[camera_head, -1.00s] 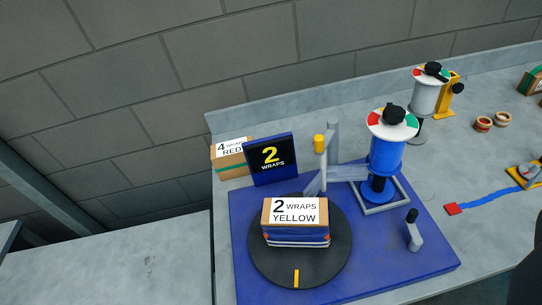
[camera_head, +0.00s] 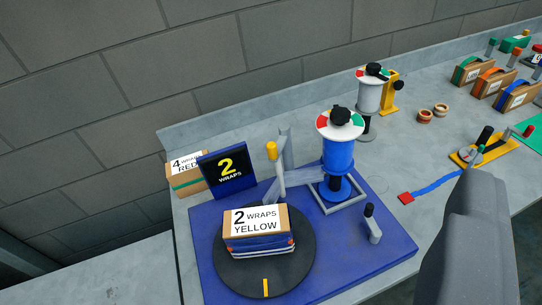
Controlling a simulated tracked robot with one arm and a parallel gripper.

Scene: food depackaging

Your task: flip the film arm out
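The film arm (camera_head: 281,178) is a thin grey upright with a yellow knob (camera_head: 272,150) on top. It stands beside a thicker grey post (camera_head: 287,147), behind the turntable (camera_head: 226,281). The strip's end near the box is hard to see. A grey part of my arm shows at the lower right, well apart from the film arm. My gripper's fingers are not visible.
The "2 wraps" display (camera_head: 227,170) stands left of the film arm. A black-tipped lever (camera_head: 371,223) stands at the blue base's right. Free grey bench lies right of the base.

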